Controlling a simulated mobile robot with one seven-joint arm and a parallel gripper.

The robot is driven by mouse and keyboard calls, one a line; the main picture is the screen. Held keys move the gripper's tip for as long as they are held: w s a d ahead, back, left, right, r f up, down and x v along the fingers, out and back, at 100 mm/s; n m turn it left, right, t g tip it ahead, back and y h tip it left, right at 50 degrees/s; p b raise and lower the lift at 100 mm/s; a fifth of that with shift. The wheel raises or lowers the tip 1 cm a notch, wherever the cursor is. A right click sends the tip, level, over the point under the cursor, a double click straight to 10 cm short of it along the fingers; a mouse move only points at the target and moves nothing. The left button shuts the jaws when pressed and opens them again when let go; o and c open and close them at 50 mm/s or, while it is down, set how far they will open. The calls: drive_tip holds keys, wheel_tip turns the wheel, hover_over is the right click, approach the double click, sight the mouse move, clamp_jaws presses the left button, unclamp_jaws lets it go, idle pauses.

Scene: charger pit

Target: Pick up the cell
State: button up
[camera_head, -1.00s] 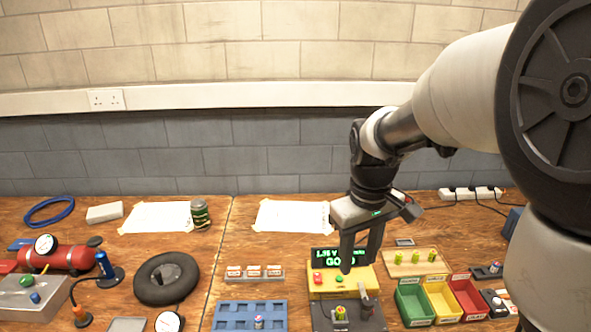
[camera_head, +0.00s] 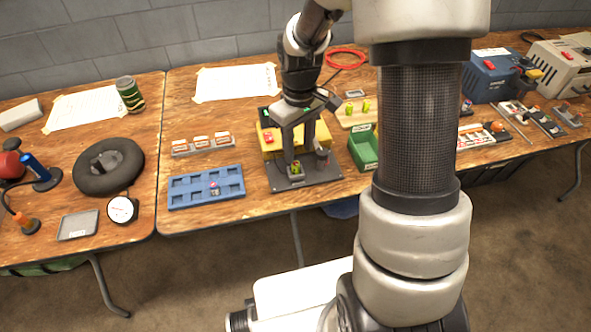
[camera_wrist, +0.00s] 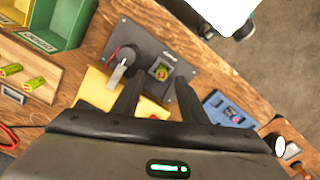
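A small green-and-yellow cell with a reddish part stands in the socket of the dark tester plate; it shows in the wrist view (camera_wrist: 161,72) and the head view (camera_head: 296,168). The dark plate (camera_head: 325,175) lies in front of a yellow box (camera_head: 268,148). My gripper (camera_head: 301,155) points down over the plate, its fingers apart. In the wrist view my gripper (camera_wrist: 158,82) is open, with the cell showing between and beyond the fingertips. I cannot tell whether a finger touches it.
A black lever post (camera_wrist: 122,55) stands on the plate beside the socket. A blue tray (camera_head: 180,190) holding a small cell is to the left. A green bin (camera_head: 362,150) and a wooden board (camera_head: 345,119) with more green cells are to the right.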

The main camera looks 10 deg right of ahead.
sight(296, 164)
drive_tip(key=f, duration=0.1)
drive_tip(key=f+b, duration=0.1)
drive_tip(key=f, duration=0.3)
drive_tip(key=shift+w+a+f+b, duration=0.2)
drive_tip(key=shift+a+b, duration=0.1)
drive_tip(key=shift+a, duration=0.05)
clamp_jaws()
